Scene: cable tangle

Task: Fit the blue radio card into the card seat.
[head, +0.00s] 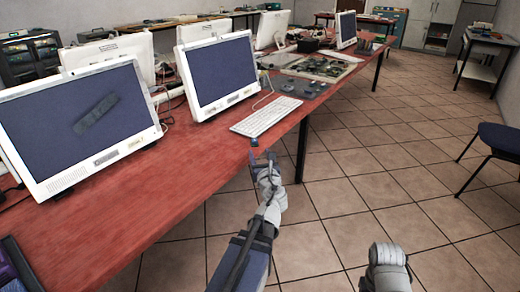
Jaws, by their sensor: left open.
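My left gripper (263,156) is open at the front edge of the red table, in the middle of the head view. A small blue piece (254,142) shows at the table edge just beyond its fingertips. It is too small to tell whether this is the blue radio card, or whether a finger touches it. I cannot make out the card seat. My right arm shows only as a pale rounded link at the bottom right, and its gripper is not visible.
The red table (180,185) runs from lower left to upper right. Two white monitors (80,120) (218,72) stand near its front, with a white keyboard (266,116) beyond my left gripper. Circuit boards (320,67) lie farther back. A blue chair (500,138) stands right; tiled floor between is clear.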

